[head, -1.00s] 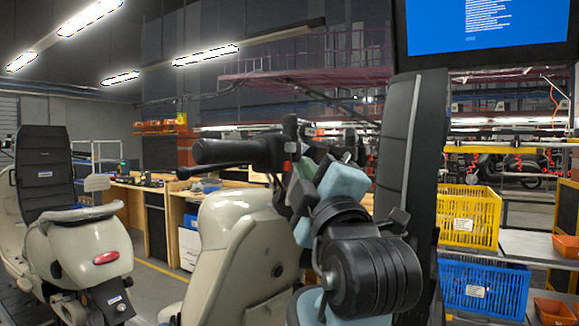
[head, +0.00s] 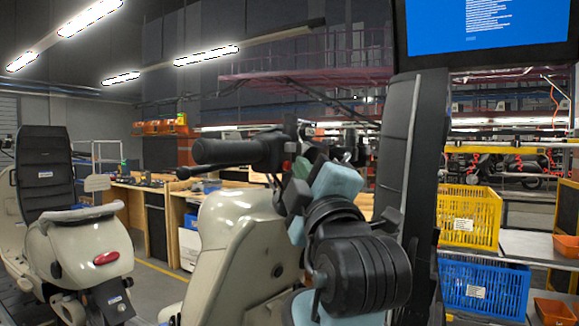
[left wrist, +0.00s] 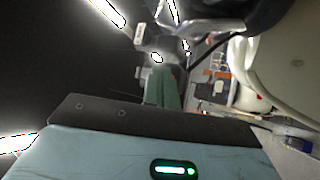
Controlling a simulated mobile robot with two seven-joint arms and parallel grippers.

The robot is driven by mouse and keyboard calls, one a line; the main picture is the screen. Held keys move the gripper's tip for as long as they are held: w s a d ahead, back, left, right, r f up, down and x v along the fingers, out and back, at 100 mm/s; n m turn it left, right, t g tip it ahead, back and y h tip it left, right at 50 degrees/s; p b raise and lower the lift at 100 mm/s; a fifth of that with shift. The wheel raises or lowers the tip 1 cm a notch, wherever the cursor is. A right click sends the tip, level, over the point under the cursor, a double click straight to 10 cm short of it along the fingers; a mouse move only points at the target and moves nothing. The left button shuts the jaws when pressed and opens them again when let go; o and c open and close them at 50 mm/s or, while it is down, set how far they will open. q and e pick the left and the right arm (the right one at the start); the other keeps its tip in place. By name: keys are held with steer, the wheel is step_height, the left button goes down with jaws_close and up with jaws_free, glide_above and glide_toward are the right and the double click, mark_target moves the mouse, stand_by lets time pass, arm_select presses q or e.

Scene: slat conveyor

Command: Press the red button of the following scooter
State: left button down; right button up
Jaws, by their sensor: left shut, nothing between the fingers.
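The cream scooter (head: 230,240) stands in the middle of the head view with its handlebar (head: 235,155) turned toward the left. A small red spot, likely the red button (head: 287,165), shows on the dark switch housing at the inner end of the grip. My left gripper (head: 303,168) is shut and empty, just right of that housing and partly hidden by its own wrist. In the left wrist view its green fingers (left wrist: 165,88) point toward the grey handlebar part (left wrist: 155,45). I cannot tell whether they touch it. My right gripper is not in view.
Another cream scooter (head: 85,250) with a red tail light stands at the left. A tall black seat-like panel (head: 412,150) stands close right of my arm. Yellow (head: 468,215) and blue (head: 480,288) crates stand at the right, below a monitor (head: 485,30).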

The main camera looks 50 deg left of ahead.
arm_select(q)
steer(key=shift+a, duration=0.4)
stand_by(0.5)
steer(key=shift+d, duration=0.1)
steer(key=shift+w+d, duration=0.1)
steer(key=shift+d, duration=0.6)
steer(key=d, duration=0.2)
steer(key=w+d, duration=0.1)
steer(key=d, duration=0.2)
stand_by(0.5)
steer(key=shift+a, duration=0.1)
stand_by(0.8)
